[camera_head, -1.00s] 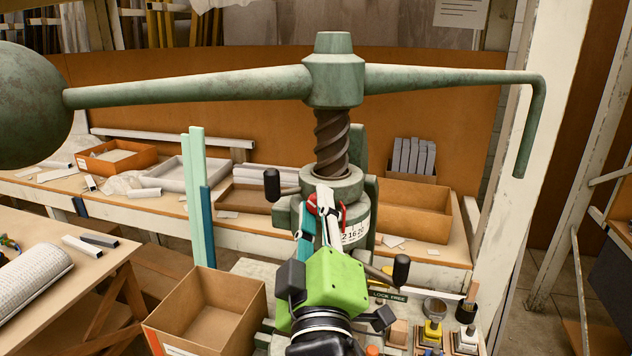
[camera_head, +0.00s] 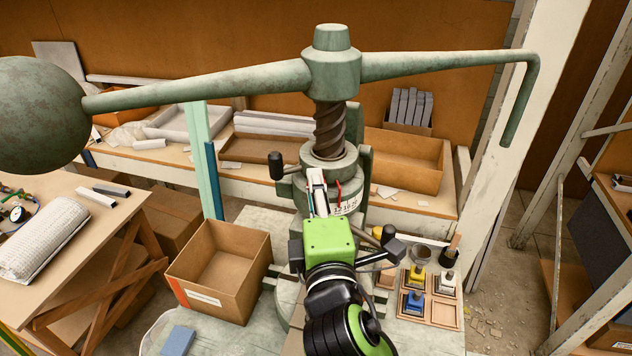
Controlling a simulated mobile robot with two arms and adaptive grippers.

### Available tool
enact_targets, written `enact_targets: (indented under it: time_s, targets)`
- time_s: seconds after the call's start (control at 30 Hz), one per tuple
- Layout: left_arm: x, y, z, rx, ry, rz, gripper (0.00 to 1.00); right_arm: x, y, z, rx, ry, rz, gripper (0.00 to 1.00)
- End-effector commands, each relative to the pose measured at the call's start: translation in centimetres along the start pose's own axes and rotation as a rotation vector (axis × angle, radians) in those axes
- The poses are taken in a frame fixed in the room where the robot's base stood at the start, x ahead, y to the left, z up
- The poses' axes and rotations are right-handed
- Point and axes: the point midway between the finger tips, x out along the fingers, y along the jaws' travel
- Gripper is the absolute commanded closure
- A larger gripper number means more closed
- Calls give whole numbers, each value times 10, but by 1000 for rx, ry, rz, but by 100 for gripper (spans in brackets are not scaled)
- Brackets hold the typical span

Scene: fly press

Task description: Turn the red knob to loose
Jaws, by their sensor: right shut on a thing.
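The green fly press stands in the middle, with its screw (camera_head: 330,128), its long weighted arm (camera_head: 210,86) and a collar with a numbered white scale (camera_head: 347,206). The red knob (camera_head: 338,190) is at the front of the collar; only a thin red sliver shows beside my gripper. My right gripper (camera_head: 318,190), with its green body, reaches up to the collar and is shut on the knob. Its fingertips are partly hidden by the gripper itself. A black-ended handle (camera_head: 275,165) sticks out left of the collar. My left gripper is not in view.
An open cardboard box (camera_head: 220,270) stands left of the press. Small wooden trays with coloured pieces (camera_head: 430,290) sit at its right. A blue block (camera_head: 178,341) lies at the front left. The ball weight (camera_head: 38,115) hangs at the far left.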

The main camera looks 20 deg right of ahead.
Motion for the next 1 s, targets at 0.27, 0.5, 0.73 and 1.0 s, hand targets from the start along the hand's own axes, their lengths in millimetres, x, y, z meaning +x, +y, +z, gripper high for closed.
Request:
enact_targets:
  time_s: [0.27,0.5,0.73,1.0]
  targets:
    - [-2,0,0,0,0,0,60,0,0,0,-17,0,-6,100]
    - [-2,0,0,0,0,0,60,0,0,0,-16,0,-6,100]
    - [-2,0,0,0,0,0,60,0,0,0,-15,0,-7,63]
    - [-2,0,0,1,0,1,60,0,0,0,-15,0,-8,63]
